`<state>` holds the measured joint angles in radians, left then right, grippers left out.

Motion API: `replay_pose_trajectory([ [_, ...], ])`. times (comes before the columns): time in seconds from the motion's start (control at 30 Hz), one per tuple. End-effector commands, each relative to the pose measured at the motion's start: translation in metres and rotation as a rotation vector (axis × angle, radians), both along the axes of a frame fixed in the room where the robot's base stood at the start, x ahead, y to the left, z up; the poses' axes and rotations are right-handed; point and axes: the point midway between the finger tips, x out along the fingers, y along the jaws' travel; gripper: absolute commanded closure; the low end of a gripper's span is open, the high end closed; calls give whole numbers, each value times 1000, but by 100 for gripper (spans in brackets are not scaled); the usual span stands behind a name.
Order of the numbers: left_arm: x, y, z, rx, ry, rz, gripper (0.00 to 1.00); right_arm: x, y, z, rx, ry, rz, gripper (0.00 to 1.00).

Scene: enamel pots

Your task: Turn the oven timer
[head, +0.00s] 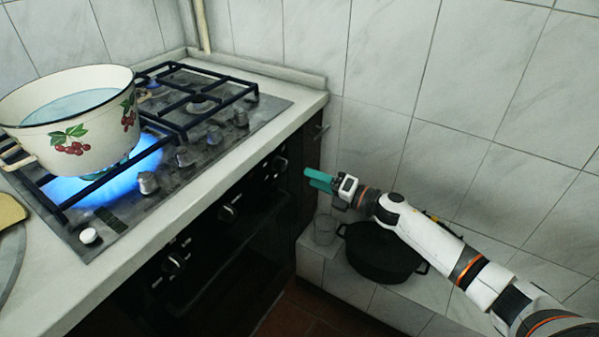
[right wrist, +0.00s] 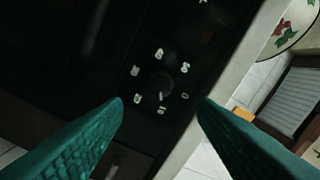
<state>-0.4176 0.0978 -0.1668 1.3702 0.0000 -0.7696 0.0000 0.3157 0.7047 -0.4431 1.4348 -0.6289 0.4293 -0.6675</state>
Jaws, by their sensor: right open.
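The oven's black front panel lies below the white counter edge, with dark knobs at the left (head: 175,262), middle (head: 230,210) and right (head: 279,164) in the head view. Which one is the timer I cannot tell. My right gripper (head: 314,179), with teal fingers, is to the right of the panel, apart from the right knob. In the right wrist view a dark round dial (right wrist: 160,82) ringed by white marks shows ahead, between and beyond the open, empty fingers (right wrist: 161,104). My left gripper is not in view.
A cherry-patterned pot (head: 80,125) of water stands over a blue flame on the hob (head: 190,155). A black pan (head: 380,255) and a glass (head: 324,229) stand on the tiled ledge below my right arm. The tiled wall is close at the right.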

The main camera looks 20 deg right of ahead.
Motion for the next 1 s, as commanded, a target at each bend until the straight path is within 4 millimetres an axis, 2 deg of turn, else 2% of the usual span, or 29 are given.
replay_pose_trajectory([
  [0.1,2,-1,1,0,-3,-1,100,-16,-12,-1,0,2,0,47],
  [0.27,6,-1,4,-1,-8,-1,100,-25,-19,0,0,0,1,47],
  [0.8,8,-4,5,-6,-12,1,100,-27,-21,-1,3,2,-1,47],
  [0.87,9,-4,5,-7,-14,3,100,-27,-21,-6,25,20,-18,47],
  [0.93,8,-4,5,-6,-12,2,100,-28,-21,-22,95,80,-74,47],
  [0.97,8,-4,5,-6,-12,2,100,-29,-22,-34,139,120,-114,47],
  [1.0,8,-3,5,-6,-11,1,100,-32,-24,-54,216,190,-180,47],
])
